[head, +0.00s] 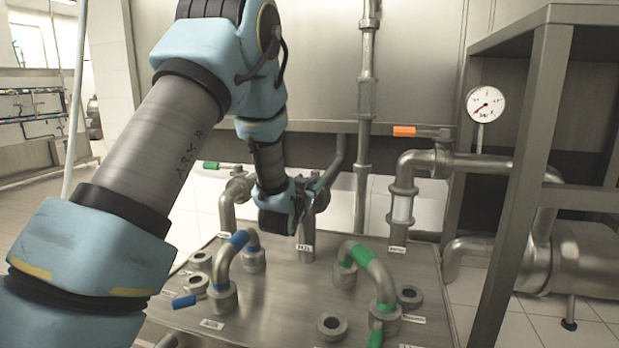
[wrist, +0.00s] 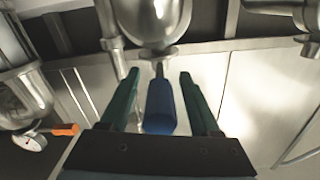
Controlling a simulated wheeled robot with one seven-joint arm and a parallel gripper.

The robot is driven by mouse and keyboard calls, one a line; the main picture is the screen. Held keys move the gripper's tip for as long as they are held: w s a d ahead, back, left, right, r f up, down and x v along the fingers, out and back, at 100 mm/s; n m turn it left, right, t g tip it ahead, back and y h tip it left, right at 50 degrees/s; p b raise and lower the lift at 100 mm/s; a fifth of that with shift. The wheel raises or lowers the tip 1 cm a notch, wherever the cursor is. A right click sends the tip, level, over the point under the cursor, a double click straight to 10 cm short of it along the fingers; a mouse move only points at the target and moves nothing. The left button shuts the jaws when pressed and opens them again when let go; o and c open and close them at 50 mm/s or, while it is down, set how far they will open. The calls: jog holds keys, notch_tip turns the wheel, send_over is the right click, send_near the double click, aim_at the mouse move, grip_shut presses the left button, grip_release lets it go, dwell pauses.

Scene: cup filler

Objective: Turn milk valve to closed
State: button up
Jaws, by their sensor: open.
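My gripper (head: 314,190) is over the middle pipe (head: 307,240) of the steel panel in the head view. A small label, perhaps reading MILK, is on this pipe's base. In the wrist view my gripper (wrist: 158,76) is open, with one green finger on each side of a blue valve handle (wrist: 160,110). The handle lies between the fingers, with a small gap visible on both sides. Its stem runs to a round steel valve body (wrist: 155,20). In the head view my gripper and wrist mostly hide this valve and its handle.
A green-handled valve (head: 222,166) is to the left and an orange-handled valve (head: 418,132) to the right. Blue-banded (head: 238,243) and green-banded (head: 368,262) bent pipes stand on the panel (head: 270,320) in front. A steel frame post (head: 520,190) and pressure gauge (head: 485,104) are at right.

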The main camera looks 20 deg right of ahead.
jog(key=shift+w+d, duration=0.3)
jog(key=shift+w, duration=0.05)
grip_shut()
dwell(0.4)
dwell(0.9)
